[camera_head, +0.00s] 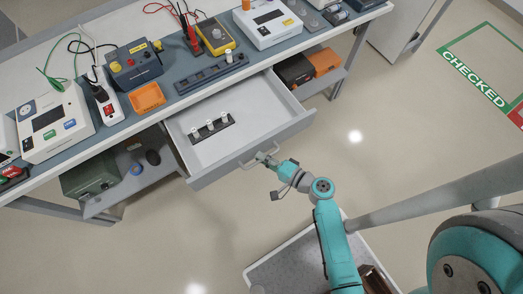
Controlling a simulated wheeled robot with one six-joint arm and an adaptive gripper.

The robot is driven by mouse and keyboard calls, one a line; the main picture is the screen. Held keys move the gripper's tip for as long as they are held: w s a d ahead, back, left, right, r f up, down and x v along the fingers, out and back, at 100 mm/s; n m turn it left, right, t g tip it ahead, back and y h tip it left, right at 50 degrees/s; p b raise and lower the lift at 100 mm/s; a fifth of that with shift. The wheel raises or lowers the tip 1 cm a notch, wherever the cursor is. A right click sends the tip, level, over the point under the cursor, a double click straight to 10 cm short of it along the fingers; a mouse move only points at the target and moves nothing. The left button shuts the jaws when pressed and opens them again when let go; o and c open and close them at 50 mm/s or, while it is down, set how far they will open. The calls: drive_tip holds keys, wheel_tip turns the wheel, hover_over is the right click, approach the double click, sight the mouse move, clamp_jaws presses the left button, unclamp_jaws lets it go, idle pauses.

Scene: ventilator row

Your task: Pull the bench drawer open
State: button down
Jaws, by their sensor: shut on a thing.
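The bench drawer (262,103) stands well out from the bench (75,160), and its light interior shows. Its front panel (222,170) carries a bar handle (247,164). My gripper (268,157) is at the drawer front and is shut on the handle. The fingertips are small in this view. A dark strip with several white pieces (212,129) lies inside the drawer toward the left.
A green case (90,178) and orange box (325,61) sit on lower shelves. Floor (400,130) to the right is clear.

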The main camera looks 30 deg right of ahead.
drive_tip(key=c, duration=1.2)
unclamp_jaws()
drive_tip(key=v, duration=0.7)
drive_tip(key=shift+s, duration=0.25)
drive_tip(key=shift+d, duration=0.1)
